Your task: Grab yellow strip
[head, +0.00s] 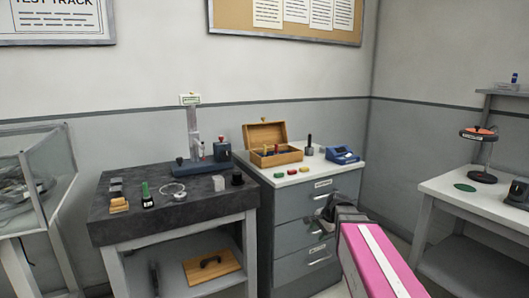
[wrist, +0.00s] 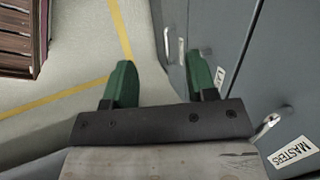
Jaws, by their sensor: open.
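I cannot tell whether one of these is the task's yellow strip. In the head view, an open wooden box (head: 277,158) on the grey drawer cabinet holds small coloured pieces, some yellowish, too small to make out. My gripper (wrist: 160,78) is open, with two green fingers apart and nothing between them. In the head view it is in front of the cabinet drawers, below the top, partly hidden by my pink arm.
The grey drawer cabinet (head: 292,212) stands close to my gripper; its handles stick out. A dark-topped bench (head: 200,200) stands left, a white table (head: 450,188) right.

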